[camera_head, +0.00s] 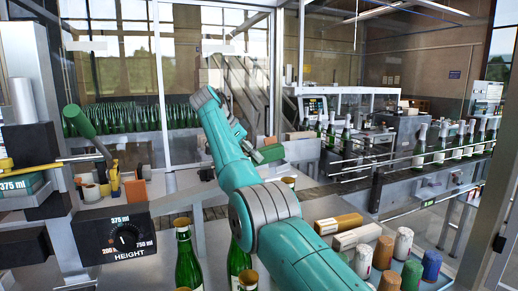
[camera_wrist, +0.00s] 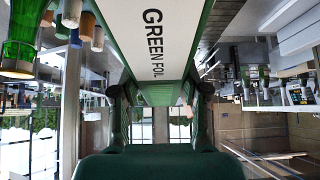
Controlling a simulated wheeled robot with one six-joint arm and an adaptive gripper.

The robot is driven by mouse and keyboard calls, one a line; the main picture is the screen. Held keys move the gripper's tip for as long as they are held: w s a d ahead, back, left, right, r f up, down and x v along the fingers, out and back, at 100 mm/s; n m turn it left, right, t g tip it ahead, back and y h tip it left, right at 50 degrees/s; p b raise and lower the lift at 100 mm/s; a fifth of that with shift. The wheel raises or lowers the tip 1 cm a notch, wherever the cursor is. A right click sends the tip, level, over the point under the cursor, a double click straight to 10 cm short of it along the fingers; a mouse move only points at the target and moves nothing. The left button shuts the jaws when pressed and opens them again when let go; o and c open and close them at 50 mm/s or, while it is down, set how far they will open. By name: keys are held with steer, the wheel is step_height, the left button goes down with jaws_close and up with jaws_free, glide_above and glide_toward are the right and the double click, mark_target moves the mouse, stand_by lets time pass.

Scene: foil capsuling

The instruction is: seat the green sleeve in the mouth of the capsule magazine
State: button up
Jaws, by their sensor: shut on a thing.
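The green sleeve (camera_wrist: 140,45) is a long piece with a white panel lettered GREEN FOIL and green sides. In the wrist view it runs from the top edge down between the two dark fingers of my gripper (camera_wrist: 160,112), which are shut on it. In the head view the sleeve (camera_head: 270,153) shows small and green beyond my teal arm, held above the bench; the arm hides most of my gripper. I cannot make out the magazine's mouth with certainty in either view. The sleeve's far end lies outside the wrist view.
At left stands a machine with a HEIGHT dial (camera_head: 125,237), a slanted green handle (camera_head: 79,121) and yellow parts. Green bottles (camera_head: 188,262) stand below my arm. An orange piece (camera_head: 338,224), a white piece (camera_head: 357,236) and several coloured capsules (camera_head: 402,243) sit at lower right.

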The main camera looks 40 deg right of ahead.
steer(key=shift+f, duration=0.3)
stand_by(0.4)
steer(key=shift+d+f, duration=0.15)
steer(key=shift+f, duration=0.65)
steer(key=shift+d+f, duration=0.15)
steer(key=shift+f, duration=0.65)
stand_by(1.0)
steer(key=o, duration=1.4)
steer(key=shift+c, duration=0.2)
steer(key=v, duration=0.6)
steer(key=shift+a+r, duration=0.2)
steer(key=shift+r, duration=0.1)
steer(key=shift+a+r, duration=0.25)
